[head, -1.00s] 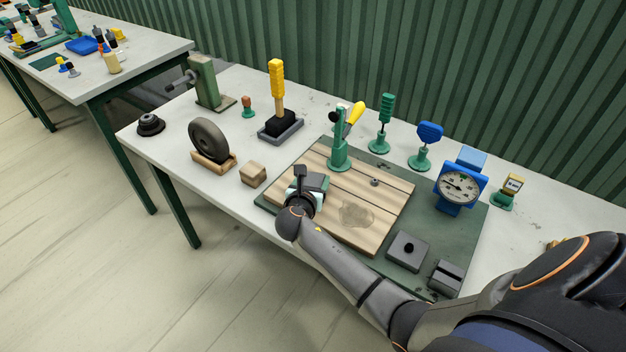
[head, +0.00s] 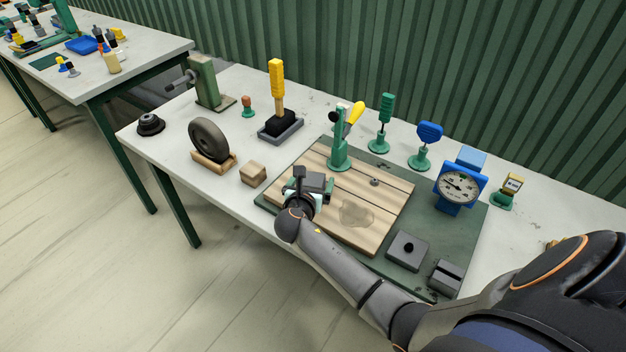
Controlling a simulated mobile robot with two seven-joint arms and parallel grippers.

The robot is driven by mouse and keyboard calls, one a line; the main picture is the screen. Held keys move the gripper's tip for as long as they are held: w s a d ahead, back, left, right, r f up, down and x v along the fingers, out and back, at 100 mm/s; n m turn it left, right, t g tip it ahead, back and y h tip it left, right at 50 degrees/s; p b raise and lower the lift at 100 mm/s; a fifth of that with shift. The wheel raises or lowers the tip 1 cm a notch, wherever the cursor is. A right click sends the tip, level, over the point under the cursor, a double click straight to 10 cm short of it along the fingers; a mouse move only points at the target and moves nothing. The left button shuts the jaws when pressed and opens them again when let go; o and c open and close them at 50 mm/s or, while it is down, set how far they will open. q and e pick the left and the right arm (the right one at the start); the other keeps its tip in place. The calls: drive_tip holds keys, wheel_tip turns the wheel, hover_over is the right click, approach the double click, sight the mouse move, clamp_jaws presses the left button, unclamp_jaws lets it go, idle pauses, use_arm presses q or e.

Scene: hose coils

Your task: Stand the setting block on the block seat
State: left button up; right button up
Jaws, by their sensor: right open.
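My right gripper (head: 301,190) is open, low over the left part of the wooden board (head: 385,205). A dark grey-green block-like piece (head: 319,182) shows right beside the jaws, partly hidden by the gripper. I cannot tell whether it touches them or is the setting block. A dark grey square block with a black round hole (head: 408,250) lies on the green mat at the front right. A grooved dark grey block (head: 446,276) sits near the mat's right corner. Which of these is the block seat is not clear. My left gripper is out of view.
A green toggle clamp with a yellow handle (head: 341,150) stands at the board's back edge. A blue dial gauge (head: 460,186) stands at the right. A wooden block (head: 253,174) and a grey wheel on a stand (head: 209,140) are left. The board's front right is clear.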

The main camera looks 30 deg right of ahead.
drive_tip(key=shift+p+v, duration=0.35)
drive_tip(key=shift+v, duration=3.35)
drive_tip(key=shift+f, duration=0.1)
